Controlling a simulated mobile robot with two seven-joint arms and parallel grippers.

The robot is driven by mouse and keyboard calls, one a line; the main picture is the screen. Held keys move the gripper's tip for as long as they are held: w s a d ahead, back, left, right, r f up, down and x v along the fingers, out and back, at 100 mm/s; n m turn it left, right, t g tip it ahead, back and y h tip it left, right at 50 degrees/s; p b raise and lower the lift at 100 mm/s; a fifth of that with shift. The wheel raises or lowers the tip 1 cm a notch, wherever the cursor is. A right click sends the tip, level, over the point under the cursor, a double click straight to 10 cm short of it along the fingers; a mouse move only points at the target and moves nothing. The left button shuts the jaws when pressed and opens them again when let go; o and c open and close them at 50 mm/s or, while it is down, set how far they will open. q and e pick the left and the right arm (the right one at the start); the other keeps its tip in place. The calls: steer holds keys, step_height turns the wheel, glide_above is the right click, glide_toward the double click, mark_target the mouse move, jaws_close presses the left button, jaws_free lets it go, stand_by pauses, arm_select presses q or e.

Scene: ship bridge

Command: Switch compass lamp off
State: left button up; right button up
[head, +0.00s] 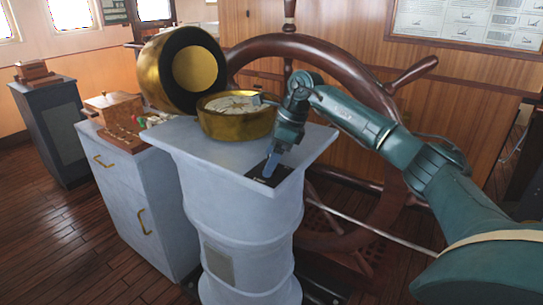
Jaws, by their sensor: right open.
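The brass compass (238,122) sits on top of the pale binnacle pedestal (205,141), with its round brass hood (157,72) tilted open behind it to the left. A small dark switch plate (256,179) lies on the near right corner of the pedestal top. My right gripper (268,168) points down over this plate, its fingertips at or just above it. It is open, and I see nothing held in it. The fingers partly hide the plate, and I cannot make out the lamp switch's position or whether they touch it. My left gripper is not in view.
A large wooden ship's wheel (362,68) stands close behind my right arm. Left of the pedestal is a pale cabinet (130,190) carrying a wooden box (114,106). A dark cabinet (52,130) stands farther left. The wooden floor (50,240) at the front left is clear.

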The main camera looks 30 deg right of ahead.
steer(key=b+v, duration=0.1)
steer(key=v, duration=1.2)
